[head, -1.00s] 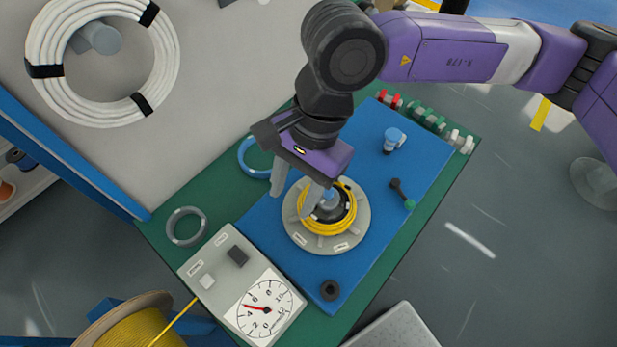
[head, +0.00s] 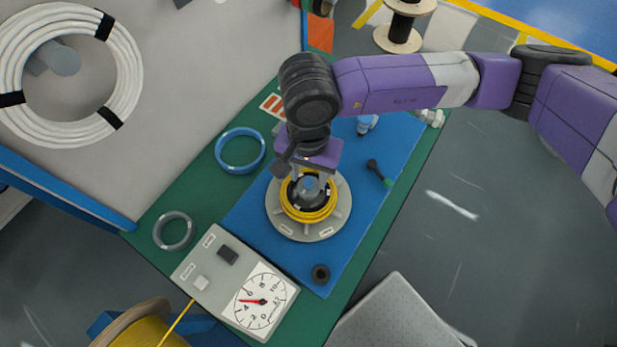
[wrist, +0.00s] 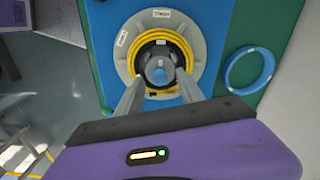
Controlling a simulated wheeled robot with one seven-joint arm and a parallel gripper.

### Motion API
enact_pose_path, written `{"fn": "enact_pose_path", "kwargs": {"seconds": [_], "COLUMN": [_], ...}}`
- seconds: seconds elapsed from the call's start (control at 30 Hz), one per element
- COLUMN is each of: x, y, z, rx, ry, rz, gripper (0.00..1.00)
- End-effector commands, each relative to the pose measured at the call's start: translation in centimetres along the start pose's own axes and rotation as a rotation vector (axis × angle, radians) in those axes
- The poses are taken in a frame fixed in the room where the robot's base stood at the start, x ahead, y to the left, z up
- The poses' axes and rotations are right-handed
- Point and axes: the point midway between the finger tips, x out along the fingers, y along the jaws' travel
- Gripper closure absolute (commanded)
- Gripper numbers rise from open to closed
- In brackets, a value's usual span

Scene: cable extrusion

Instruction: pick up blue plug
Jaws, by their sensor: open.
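A blue plug-like piece (head: 311,186) stands in the dark centre of a round grey holder (head: 277,222). A yellow cable coil (head: 308,214) lies around it on that holder. My gripper (head: 310,178) is above the holder, pointing down and open. In the wrist view the round blue top (wrist: 159,74) shows between the two grey fingers (wrist: 160,82), one on each side; I cannot tell whether they touch it. A second blue piece with a pale part (head: 367,123) stands farther back on the blue mat, partly hidden by my arm.
A gauge box (head: 203,256) with a dial stands at the front left of the green table. A blue ring (head: 222,160), a grey ring (head: 158,233), a black ring (head: 320,273) and a black-green piece (head: 376,169) lie around the holder.

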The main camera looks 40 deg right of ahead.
Motion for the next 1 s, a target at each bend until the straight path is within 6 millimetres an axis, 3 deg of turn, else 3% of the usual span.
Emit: {"fn": "enact_pose_path", "kwargs": {"seconds": [0.33, 0.57, 0.6, 1.0], "x": [0.93, 0.90, 0.90, 0.57], "y": [-0.03, -0.02, -0.02, -0.04], "z": [0.02, 0.02, 0.02, -0.03], "rx": [-0.001, 0.000, 0.000, 0.000], "ry": [0.000, 0.000, 0.000, 0.001], "rz": [-0.001, 0.000, -0.001, -0.001], "gripper": [0.55, 0.98, 1.00, 1.00]}}
